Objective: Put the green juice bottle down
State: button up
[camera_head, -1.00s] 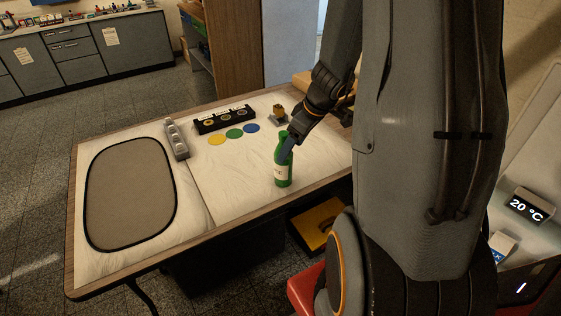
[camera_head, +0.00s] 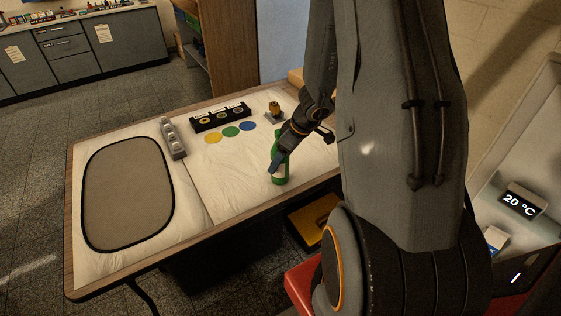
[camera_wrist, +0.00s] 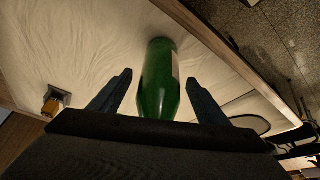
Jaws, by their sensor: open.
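The green juice bottle (camera_head: 280,177) stands upright on the right part of the white-topped table (camera_head: 225,190), near its front edge. It has a pale label, and my gripper hides part of it in the head view. In the wrist view the bottle (camera_wrist: 158,85) lies between the two dark fingers of my gripper (camera_wrist: 160,98), with a gap showing on each side. My gripper (camera_head: 275,165) is open around the bottle.
Yellow, green and blue discs (camera_head: 230,132) lie behind the bottle, before a black holder (camera_head: 221,117). A small brass piece on a base (camera_head: 274,112) stands at the back right.

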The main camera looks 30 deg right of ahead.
jog(key=c, duration=1.6)
